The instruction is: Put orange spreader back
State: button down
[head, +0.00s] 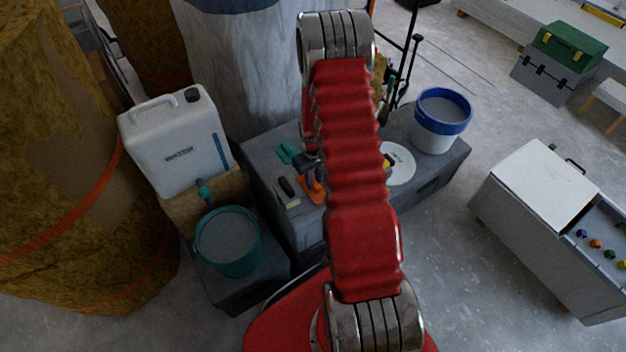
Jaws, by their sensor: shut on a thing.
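The orange spreader (317,192) is at the middle of the head view, over the top of a dark grey bench (262,150). My gripper (309,171) is small and dark at the spreader's upper end, partly hidden by my red arm. It is shut on the spreader, though the jaw contact is hard to make out. I cannot tell whether the spreader's lower end touches the bench.
Left of the spreader lie a dark-handled tool (287,188) and a green item (288,152). Right of my arm are a white disc (398,164) and a blue-rimmed bucket (442,122). A water canister (176,145) and teal bucket (226,252) stand left. An open case (540,190) stands right.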

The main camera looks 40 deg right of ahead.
aim_at(314, 181)
jog(key=c, duration=1.6)
grip_release()
jog(key=shift+r, duration=0.1)
notch_tip(314, 181, up, 12)
jog(key=shift+f, duration=0.1)
